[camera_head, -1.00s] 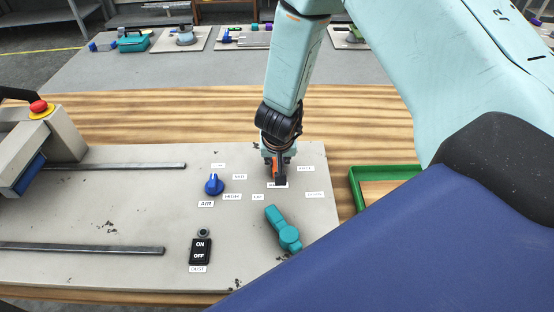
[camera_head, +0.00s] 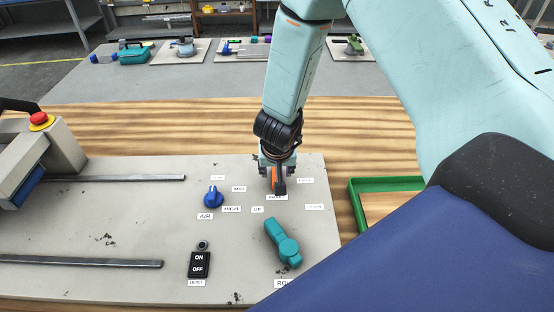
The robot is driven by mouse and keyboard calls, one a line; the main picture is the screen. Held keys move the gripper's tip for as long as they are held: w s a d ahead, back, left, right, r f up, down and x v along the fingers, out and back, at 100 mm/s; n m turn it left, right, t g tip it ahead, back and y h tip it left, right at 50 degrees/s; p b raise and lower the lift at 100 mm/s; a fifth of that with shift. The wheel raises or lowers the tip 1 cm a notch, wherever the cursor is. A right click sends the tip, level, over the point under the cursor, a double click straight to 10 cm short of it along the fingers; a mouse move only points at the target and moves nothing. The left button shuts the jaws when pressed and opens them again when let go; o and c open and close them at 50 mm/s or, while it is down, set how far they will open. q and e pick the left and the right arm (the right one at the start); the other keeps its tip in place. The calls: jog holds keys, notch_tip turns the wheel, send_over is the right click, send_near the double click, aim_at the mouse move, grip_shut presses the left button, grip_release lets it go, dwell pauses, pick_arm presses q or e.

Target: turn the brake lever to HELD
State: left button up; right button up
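My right gripper (camera_head: 278,188) points down at the far right part of the grey panel (camera_head: 120,215), just behind and partly over a small white label that seems to read BRAKE (camera_head: 277,198). A narrow orange piece (camera_head: 274,182) shows at the dark fingers. I cannot tell whether it is the brake lever or part of the gripper. The brake lever is otherwise not clearly visible and may be hidden by the gripper. A small label (camera_head: 305,180) lies right of the fingers, too small to read surely. Finger opening cannot be made out. My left gripper is not in view.
A blue AIR knob (camera_head: 213,197) stands left of the gripper and a teal lever (camera_head: 284,245) nearer me. A black ON/OFF switch (camera_head: 200,264), a red button (camera_head: 40,119) and dark rails (camera_head: 120,178) are further left. A green tray (camera_head: 385,184) lies right of the panel.

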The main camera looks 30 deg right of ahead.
jog(key=v, duration=1)
jog(key=shift+s+r, duration=0.2)
jog(key=shift+r, duration=0.05)
jog(key=shift+a, duration=0.1)
